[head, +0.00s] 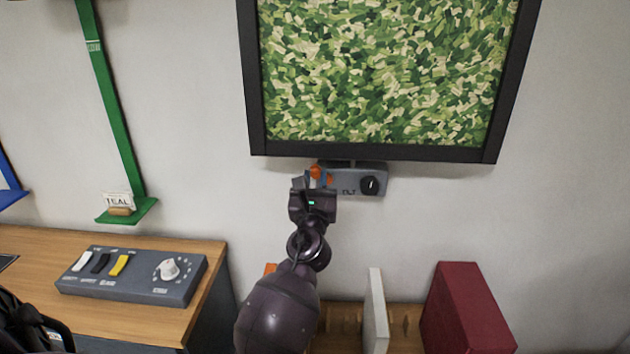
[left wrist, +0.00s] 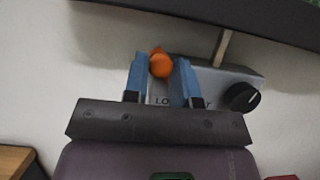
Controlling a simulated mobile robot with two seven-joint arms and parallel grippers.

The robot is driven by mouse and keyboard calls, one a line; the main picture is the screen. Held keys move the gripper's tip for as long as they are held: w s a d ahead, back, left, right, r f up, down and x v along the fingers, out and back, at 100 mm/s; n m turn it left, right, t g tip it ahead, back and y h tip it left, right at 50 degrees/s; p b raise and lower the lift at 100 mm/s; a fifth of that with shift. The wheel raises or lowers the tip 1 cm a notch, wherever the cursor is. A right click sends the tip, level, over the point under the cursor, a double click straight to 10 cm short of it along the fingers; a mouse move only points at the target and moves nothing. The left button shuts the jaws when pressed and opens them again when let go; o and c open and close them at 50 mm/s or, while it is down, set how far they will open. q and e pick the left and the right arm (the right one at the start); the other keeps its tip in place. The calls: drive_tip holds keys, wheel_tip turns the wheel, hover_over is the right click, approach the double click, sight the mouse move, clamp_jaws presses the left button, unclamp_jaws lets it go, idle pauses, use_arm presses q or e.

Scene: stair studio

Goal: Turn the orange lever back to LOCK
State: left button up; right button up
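The orange lever (head: 316,172) is on a small grey panel (head: 345,180) on the wall just under the framed picture. In the left wrist view the lever's round orange end (left wrist: 161,65) lies between the tips of my two blue fingers. My left gripper (head: 314,180) is open around it, with the fingers apart; whether either finger touches it is unclear. The panel's lettering is partly hidden by my fingers; "LO" shows between them. A black knob (left wrist: 241,97) is at the panel's right end. My right gripper is not in view.
The framed green picture (head: 380,75) hangs close above the panel. A wooden desk (head: 130,318) at left holds a grey switch box (head: 135,290). Below stand a white upright board (head: 375,310) and a dark red block (head: 463,310). The wall right of the panel is clear.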

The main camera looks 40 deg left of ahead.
use_arm(q)
drive_tip(key=shift+c, duration=0.6)
drive_tip(key=n+y, duration=0.1)
drive_tip(key=n, duration=0.1)
drive_tip(key=n+g+b, duration=0.1)
drive_tip(key=n, duration=0.1)
drive_tip(key=shift+s+a+f+g+y+b, duration=0.15)
drive_tip(key=shift+f+g+y+b, duration=0.15)
drive_tip(key=shift+f+y, duration=0.1)
drive_tip(key=o, duration=0.9)
drive_tip(key=shift+r, duration=0.1)
